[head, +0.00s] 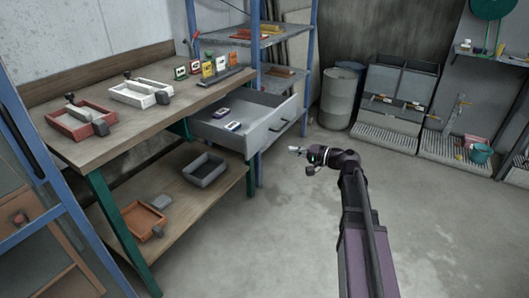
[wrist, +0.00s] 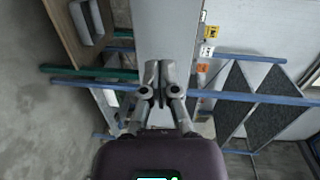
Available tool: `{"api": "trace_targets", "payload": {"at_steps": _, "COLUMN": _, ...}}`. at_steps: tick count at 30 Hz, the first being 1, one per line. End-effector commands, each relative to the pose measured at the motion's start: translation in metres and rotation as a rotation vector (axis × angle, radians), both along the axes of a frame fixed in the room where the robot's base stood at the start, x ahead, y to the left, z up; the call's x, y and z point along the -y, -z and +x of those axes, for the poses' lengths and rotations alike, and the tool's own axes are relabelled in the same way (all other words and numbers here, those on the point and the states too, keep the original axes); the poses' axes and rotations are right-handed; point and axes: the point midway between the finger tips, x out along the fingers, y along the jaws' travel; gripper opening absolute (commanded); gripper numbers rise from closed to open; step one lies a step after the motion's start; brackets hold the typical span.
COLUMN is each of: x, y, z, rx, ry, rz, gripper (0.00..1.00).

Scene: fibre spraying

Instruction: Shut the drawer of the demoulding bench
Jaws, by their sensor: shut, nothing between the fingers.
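The demoulding bench (head: 120,95) has a wooden top and green legs and stands at the left in the head view. Its grey drawer (head: 228,137) is pulled out below the right end of the top, with two small items (head: 232,126) inside. The drawer's front panel (head: 272,130) carries a dark handle (head: 281,126). My gripper (head: 293,150) is shut and empty, in front of the drawer front and a little lower in the picture. In the wrist view my shut fingers (wrist: 160,68) point at a pale grey panel (wrist: 167,30), seemingly the drawer front; contact cannot be told.
A blue-framed shelf (head: 257,60) stands right behind the drawer. The bench's lower shelf (head: 185,200) holds a grey tray (head: 204,169) and an orange one (head: 143,221). Moulds and small coloured items stand on the bench top. The floor (head: 300,230) around my arm is clear.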

Motion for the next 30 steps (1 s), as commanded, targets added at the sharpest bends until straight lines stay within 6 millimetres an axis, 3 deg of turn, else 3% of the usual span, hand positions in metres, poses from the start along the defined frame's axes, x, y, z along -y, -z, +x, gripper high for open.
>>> {"api": "trace_targets", "payload": {"at_steps": 1, "x": 0.005, "y": 0.012, "z": 0.005, "rx": 0.007, "ry": 0.012, "rz": 0.027, "gripper": 0.0}}
{"api": "trace_targets", "payload": {"at_steps": 10, "x": 0.02, "y": 0.015, "z": 0.016, "rx": 0.033, "ry": 0.051, "rz": 0.12, "gripper": 0.0}}
{"api": "trace_targets", "payload": {"at_steps": 30, "x": 0.015, "y": 0.013, "z": 0.022, "rx": 0.034, "ry": 0.053, "rz": 0.126, "gripper": 0.0}}
